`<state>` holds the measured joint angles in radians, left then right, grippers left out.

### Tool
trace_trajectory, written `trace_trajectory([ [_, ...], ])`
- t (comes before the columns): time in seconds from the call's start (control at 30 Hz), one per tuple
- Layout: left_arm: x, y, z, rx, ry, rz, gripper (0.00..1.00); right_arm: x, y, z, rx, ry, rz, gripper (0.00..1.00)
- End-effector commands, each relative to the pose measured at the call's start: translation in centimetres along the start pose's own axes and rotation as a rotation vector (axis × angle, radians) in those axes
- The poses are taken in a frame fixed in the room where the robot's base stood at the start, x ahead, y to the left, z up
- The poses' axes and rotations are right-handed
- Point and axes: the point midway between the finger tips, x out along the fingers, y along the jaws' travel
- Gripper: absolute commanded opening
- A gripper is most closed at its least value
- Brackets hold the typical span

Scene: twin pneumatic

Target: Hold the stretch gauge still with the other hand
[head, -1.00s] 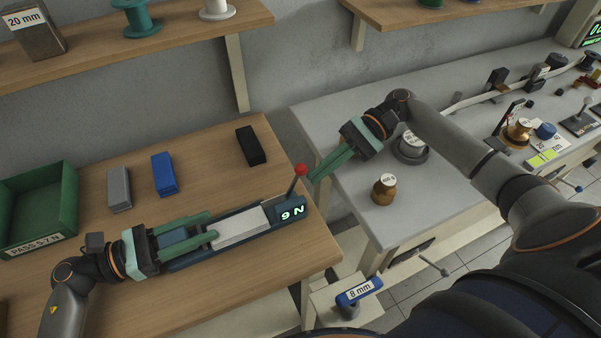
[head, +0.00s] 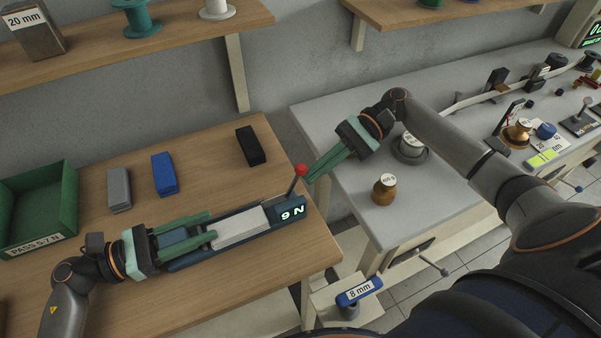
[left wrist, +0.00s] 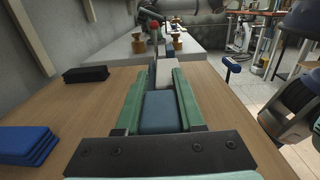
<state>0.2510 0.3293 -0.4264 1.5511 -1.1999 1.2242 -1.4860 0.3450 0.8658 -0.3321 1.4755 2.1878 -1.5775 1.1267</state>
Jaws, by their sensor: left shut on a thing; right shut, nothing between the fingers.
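The stretch gauge (head: 258,236) is a long dark blue body on the wooden bench, with a pale block (head: 240,226) on top. Its display (head: 292,213) reads 9 N, and a lever with a red knob (head: 301,169) stands upright at its right end. My left gripper (head: 211,226) is shut on the gauge's left end; in the left wrist view its green fingers flank the blue end block (left wrist: 160,110). My right gripper (head: 311,180) is shut and empty, its tips just right of the red knob, seemingly apart from it.
A green bin (head: 42,205) labelled PASS 5-7 N stands at the bench's left. Grey (head: 119,188), blue (head: 165,174) and black (head: 251,146) blocks lie behind the gauge. A brass weight (head: 384,190) stands on the grey table to the right, across a gap.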

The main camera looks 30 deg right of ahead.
Motion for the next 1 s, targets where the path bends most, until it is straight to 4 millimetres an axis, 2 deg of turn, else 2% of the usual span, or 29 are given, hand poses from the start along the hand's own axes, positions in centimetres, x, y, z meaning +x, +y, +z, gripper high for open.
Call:
trace_trajectory([
  [1.0,0.0,-0.02,-0.08,-0.001,0.002,0.0,0.0,0.9,-0.65,0.63,-0.001,0.0,0.0,0.0],
])
